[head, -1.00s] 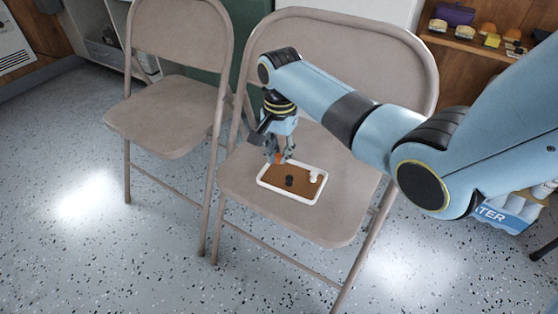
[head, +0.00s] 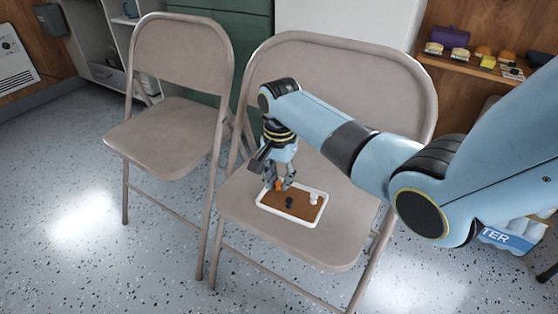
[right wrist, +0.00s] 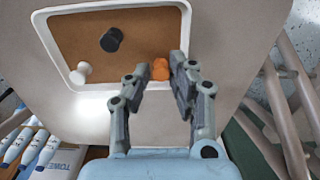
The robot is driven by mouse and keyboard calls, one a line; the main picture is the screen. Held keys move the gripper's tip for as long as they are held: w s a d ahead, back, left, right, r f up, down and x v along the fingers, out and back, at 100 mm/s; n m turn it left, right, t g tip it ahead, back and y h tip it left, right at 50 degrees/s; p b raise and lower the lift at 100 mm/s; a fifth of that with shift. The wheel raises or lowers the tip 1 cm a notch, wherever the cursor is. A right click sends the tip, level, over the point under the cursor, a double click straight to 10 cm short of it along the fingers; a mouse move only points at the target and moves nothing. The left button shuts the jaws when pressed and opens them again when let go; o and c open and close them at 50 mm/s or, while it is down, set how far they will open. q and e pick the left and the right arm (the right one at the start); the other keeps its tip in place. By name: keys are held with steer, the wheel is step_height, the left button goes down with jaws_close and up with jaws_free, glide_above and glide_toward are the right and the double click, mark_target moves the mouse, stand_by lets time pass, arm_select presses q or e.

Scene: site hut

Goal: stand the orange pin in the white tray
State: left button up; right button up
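The white tray (head: 263,208) with a brown floor lies on the seat of the nearer folding chair; it also shows in the right wrist view (right wrist: 186,20). The orange pin (head: 279,184) is at the tray's back-left part and looks upright. In the right wrist view the orange pin (right wrist: 160,69) is between my right fingertips, with a narrow gap beside it. My right gripper (head: 279,181) points down around the pin and looks open; it also shows in the right wrist view (right wrist: 160,76). The pin's base contact is hard to see. My left gripper is out of view.
A black pin (head: 290,202) and a white pin (head: 313,197) stand in the tray. A second folding chair (head: 168,135) is at the left. A shelf (head: 470,66) with small items is at the back right. Bottled water packs (head: 510,237) sit at the right.

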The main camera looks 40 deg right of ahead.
mark_target(279, 183)
step_height(279, 183, up, 5)
steer(key=shift+f+p, duration=0.1)
steer(key=shift+p, duration=1.1)
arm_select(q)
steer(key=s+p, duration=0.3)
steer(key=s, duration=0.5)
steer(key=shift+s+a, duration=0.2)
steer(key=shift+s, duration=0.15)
arm_select(e)
step_height(279, 183, up, 7)
steer(key=shift+f, duration=0.1)
